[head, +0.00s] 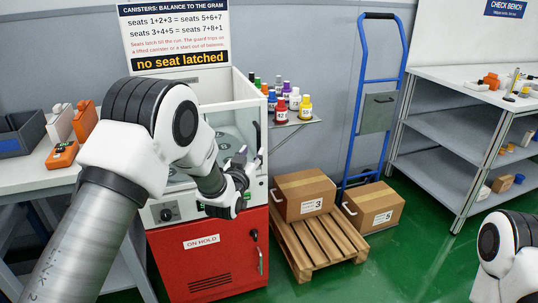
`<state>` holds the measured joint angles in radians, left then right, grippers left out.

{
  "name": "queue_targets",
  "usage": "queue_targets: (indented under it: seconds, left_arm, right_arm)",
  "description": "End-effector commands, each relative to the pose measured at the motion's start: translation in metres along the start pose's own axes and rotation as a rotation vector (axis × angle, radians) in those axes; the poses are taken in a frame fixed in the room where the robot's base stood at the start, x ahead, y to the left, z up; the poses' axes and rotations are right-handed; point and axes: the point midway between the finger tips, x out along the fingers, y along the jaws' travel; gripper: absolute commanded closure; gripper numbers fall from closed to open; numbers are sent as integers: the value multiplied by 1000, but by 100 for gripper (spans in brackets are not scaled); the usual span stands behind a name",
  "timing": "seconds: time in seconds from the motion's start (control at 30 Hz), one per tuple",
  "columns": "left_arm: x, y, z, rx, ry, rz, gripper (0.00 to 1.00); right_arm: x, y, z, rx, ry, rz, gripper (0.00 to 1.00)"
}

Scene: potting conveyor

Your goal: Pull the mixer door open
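The mixer is a white cabinet (243,93) on a red base (193,265) with an "ON HOLD" label and a vertical handle (261,262) at its right. Round dark seats (230,138) show inside its white upper part. My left arm crosses in front of the mixer and hides much of its front. My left gripper (245,163) is at the right side of the upper part, above the red base. Its fingers are small and partly hidden, so I cannot tell whether they are open or touch the door. My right arm shows at the lower right, its gripper out of view.
Colored bottles (305,106) stand on a small shelf behind. A bench (440,77) is at right. Green floor lies open in front.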

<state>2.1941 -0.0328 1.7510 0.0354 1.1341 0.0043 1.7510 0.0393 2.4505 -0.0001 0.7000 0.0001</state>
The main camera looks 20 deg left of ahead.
Motion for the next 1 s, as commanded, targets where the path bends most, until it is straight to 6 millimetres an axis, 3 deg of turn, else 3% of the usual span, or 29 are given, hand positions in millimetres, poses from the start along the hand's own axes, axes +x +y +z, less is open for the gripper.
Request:
queue_targets:
  seconds: [0.3,0.63,0.77,1.0]
  left_arm:
    - [57,0,1,1,-3,0,61]
    - [67,0,1,1,-6,0,61]
    - [66,0,2,1,-6,0,100]
    - [66,0,2,0,-6,1,100]
  right_arm:
    - [2,0,0,1,0,0,100]
    - [2,0,0,1,0,0,100]
    - [2,0,0,1,0,0,100]
    - [2,0,0,1,-1,0,100]
